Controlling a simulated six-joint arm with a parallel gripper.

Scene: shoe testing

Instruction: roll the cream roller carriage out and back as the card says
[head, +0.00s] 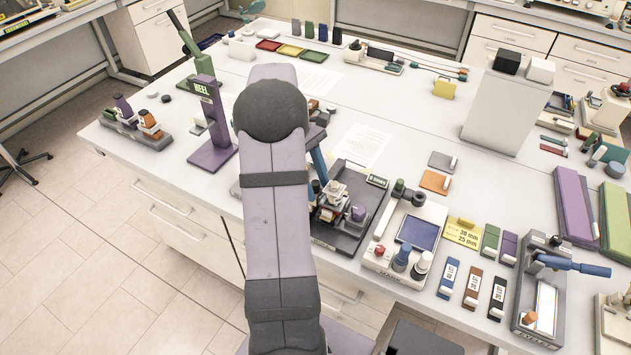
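A small cream piece (335,191), which looks like the roller carriage, sits on a dark tray-like base (349,240) just right of my arm. My arm covers the left part of this base. A small label (377,181) with light writing stands at the base's back right corner; I cannot read it surely. A yellow card (467,233) to the right reads 30 mm and 25 mm. My gripper does not show clearly; my arm hides that area, and a blue bar (318,158) slants down beside it towards the base.
A cream MARK device (405,238) with a blue screen stands right of the base. Blue, brown and black blocks (473,287) and a lever press (542,290) stand at the right front.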

